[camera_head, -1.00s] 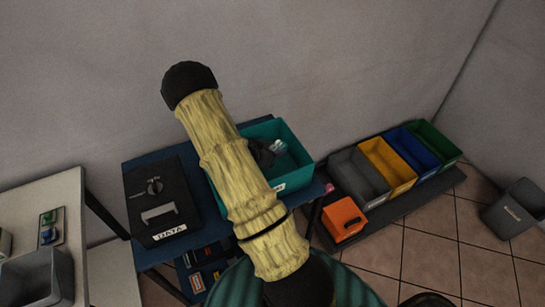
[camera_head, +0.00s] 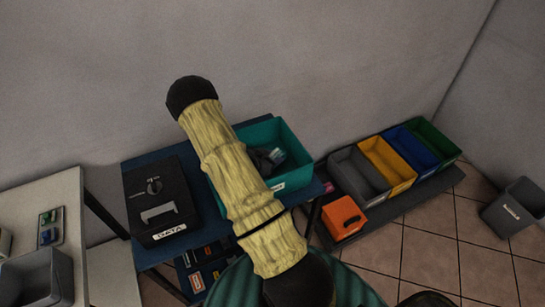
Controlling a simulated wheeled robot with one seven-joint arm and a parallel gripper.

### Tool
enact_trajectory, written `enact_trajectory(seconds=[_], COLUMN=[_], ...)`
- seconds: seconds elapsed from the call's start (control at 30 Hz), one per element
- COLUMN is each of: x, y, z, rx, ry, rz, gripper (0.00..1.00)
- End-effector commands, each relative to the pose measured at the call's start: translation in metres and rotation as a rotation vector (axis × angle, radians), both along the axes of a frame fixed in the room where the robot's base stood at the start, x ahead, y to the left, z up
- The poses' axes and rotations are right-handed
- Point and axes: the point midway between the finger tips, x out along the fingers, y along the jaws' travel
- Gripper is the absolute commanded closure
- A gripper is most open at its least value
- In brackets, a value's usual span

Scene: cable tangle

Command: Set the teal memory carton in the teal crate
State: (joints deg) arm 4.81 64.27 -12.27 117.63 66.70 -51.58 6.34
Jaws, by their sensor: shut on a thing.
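The teal crate (camera_head: 297,143) stands on the dark blue table, partly covered by my arm in the picture. My gripper (camera_head: 268,159) is a dark shape over the crate's opening, partly hidden behind my yellow arm. It is shut on a small teal and pale thing that looks like the teal memory carton (camera_head: 278,155). The carton shows within the crate's outline. I cannot tell whether it touches the crate's floor.
A black DATA case (camera_head: 165,236) stands left of the crate on the blue table (camera_head: 146,161). An orange box (camera_head: 344,218) stands to the right, by a low rack with grey (camera_head: 355,178), yellow, blue and green bins. A grey bin (camera_head: 513,208) stands far right.

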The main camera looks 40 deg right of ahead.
Motion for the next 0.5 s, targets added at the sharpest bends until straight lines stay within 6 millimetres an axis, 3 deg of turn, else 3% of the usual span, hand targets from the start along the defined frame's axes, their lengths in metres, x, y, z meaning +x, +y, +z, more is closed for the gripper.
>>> enact_trajectory(seconds=[0.3, 0.33, 0.43, 0.5], x=[-0.0004, -0.0005, -0.0006, -0.0006], y=[-0.0010, -0.0011, -0.0011, -0.0012], z=[-0.0054, -0.0055, -0.0055, -0.0054], rx=[0.000, 0.000, 0.000, 0.000], ry=[0.000, 0.000, 0.000, 0.000], rz=[-0.002, -0.002, -0.002, -0.002], gripper=[0.82, 0.56, 0.38, 0.38])
